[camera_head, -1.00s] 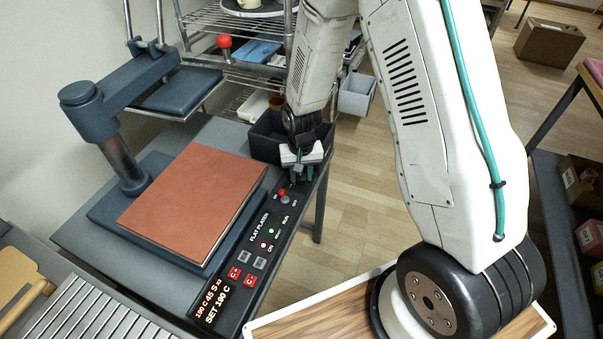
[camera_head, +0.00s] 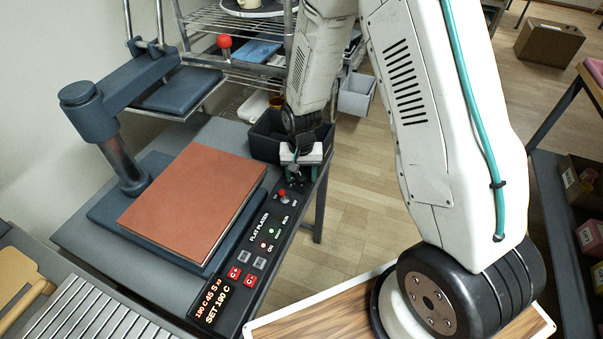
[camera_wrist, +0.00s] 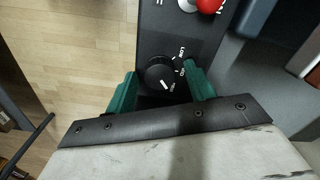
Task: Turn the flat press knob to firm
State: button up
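The black round press-level knob (camera_wrist: 160,76) sits on the dark control panel in the wrist view, with small white lettering beside it reading LOW, MED and a third word I cannot read clearly. A pale mark shows on the knob's lower right side, towards the third word. My gripper (camera_wrist: 160,70) has its two green fingers on either side of the knob, with a gap visible at each side. In the head view my gripper (camera_head: 297,178) is at the far end of the panel (camera_head: 262,226) and hides the knob.
A red-topped switch (camera_head: 283,196) stands on the panel close to my gripper. A black bin (camera_head: 265,140) is just behind my gripper. Open floor lies right.

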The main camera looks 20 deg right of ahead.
aim_at(302, 177)
notch_tip(302, 177, up, 8)
jog(key=shift+f, duration=0.1)
dwell(0.5)
dwell(0.4)
jog(key=shift+s, duration=0.25)
jog(key=s+d+r+n, duration=0.1)
jog(key=s+r+n, duration=0.1)
jog(key=s+r, duration=1.1)
jog(key=s+d+r+n+t, duration=0.1)
jog(key=s+d+r+n, duration=0.1)
jog(key=s+r, duration=1.1)
jog(key=shift+s+d+r, duration=0.15)
jog(key=shift+s+r, duration=0.25)
jog(key=shift+r, duration=0.15)
